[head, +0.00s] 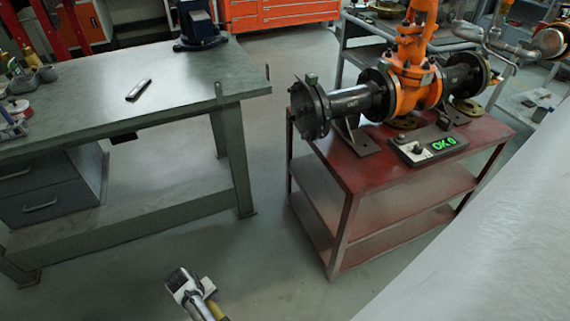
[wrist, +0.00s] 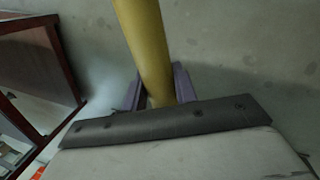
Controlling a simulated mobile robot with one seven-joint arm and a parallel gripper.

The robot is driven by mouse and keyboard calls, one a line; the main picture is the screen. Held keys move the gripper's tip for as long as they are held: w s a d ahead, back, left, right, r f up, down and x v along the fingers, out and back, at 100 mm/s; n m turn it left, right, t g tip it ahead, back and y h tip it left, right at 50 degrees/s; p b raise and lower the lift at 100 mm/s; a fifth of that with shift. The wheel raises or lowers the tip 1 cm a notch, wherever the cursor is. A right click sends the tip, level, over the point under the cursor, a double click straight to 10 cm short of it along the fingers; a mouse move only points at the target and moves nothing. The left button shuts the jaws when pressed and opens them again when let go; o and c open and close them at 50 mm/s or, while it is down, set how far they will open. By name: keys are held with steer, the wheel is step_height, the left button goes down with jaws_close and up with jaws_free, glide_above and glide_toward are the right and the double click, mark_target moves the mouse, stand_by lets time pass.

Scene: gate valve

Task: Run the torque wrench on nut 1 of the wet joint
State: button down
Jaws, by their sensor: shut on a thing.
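The orange gate valve (head: 407,80) sits on a red cart (head: 345,163) in the head view. Black pipe spools (head: 352,101) with bolted flanges join it on both sides. The nuts are too small to tell apart, and I cannot tell which joint is the wet one. My gripper (wrist: 157,88) is shut on a yellow shaft, apparently the torque wrench (wrist: 143,35). My fingers are partly hidden.
A control box (head: 430,146) on the cart shows green "OK 0". A grey workbench (head: 150,92) stands at left with a small dark object (head: 139,90) on it. Open floor lies between bench and cart. Orange drawers (head: 282,12) and a grey trolley stand behind.

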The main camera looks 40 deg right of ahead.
steer(key=w+d+r+n+h, duration=0.3)
steer(key=w+d+r, duration=0.1)
steer(key=d+r, duration=0.45)
steer(key=w+d+r+n+h, duration=0.2)
steer(key=w+d+r, duration=0.2)
steer(key=d+r, duration=0.45)
steer(key=w+d+r+n+h, duration=0.3)
steer(key=w+d+r, duration=0.1)
steer(key=d+r, duration=0.45)
steer(key=d+r+h, duration=0.2)
steer(key=d+r, duration=0.2)
steer(key=r, duration=0.7)
steer(key=s+d+r+g+h, duration=0.1)
steer(key=d+r+h, duration=0.2)
steer(key=r, duration=0.8)
steer(key=s+d+r+h, duration=0.1)
steer(key=d+r+h, duration=0.2)
steer(key=d+r, duration=0.4)
step_height(320, 180, up, 5)
steer(key=shift+s+f+n+g, duration=0.1)
steer(key=shift+s+n+g, duration=0.1)
steer(key=shift+n+g, duration=0.15)
steer(key=shift+p, duration=0.75)
